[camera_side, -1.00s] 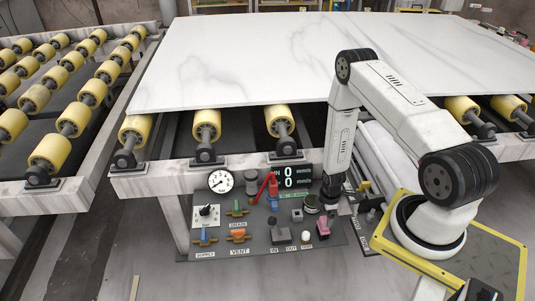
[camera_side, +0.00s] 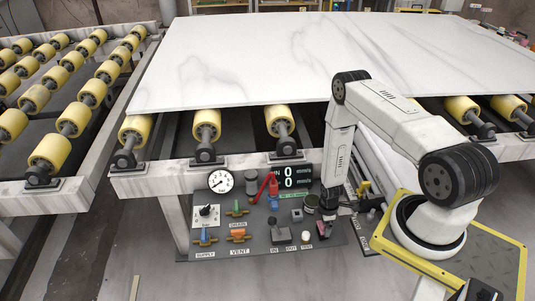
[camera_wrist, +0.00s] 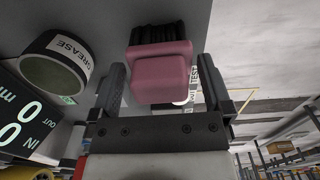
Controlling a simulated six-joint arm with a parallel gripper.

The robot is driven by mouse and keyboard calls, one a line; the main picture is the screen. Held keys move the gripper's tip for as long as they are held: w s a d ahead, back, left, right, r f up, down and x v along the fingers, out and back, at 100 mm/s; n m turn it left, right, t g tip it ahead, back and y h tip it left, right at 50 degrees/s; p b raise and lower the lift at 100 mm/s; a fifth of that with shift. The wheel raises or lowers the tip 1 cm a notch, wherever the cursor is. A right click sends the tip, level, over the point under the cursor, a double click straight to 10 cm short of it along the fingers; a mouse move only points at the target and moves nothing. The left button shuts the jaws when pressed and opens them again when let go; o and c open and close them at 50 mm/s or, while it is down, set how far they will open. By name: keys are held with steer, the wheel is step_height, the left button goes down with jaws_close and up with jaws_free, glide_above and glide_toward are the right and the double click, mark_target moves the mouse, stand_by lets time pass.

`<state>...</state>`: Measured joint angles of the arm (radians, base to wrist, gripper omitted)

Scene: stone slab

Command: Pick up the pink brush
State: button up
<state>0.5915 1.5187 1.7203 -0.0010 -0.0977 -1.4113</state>
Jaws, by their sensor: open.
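The pink brush (camera_wrist: 160,72) shows in the wrist view as a pink block with dark bristles at its upper end. My gripper (camera_wrist: 161,66) is open, with one finger on each side of the brush. Narrow gaps appear between the fingers and the brush, so it is not clamped. In the side view my gripper (camera_side: 329,212) is down at the right part of the grey control panel and partly hides the brush (camera_side: 322,231).
A dark can labelled GREASE (camera_wrist: 55,62) stands close to the left finger. The panel (camera_side: 262,248) also carries several coloured valves, a dial gauge (camera_side: 221,182) and a display (camera_side: 296,178). The white stone slab (camera_side: 300,60) lies on rollers behind.

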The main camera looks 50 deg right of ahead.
steer(key=shift+f, duration=0.35)
stand_by(0.3)
steer(key=c, duration=1)
steer(key=shift+r, duration=0.2)
steer(key=shift+r, duration=0.8)
steer(key=s+a+r, duration=0.2)
steer(key=s+r, duration=0.1)
steer(key=s, duration=0.1)
steer(key=s+a+r, duration=0.2)
steer(key=s+r, duration=0.2)
steer(key=s+a+r, duration=0.2)
steer(key=s+r, duration=0.2)
steer(key=shift+s, duration=0.35)
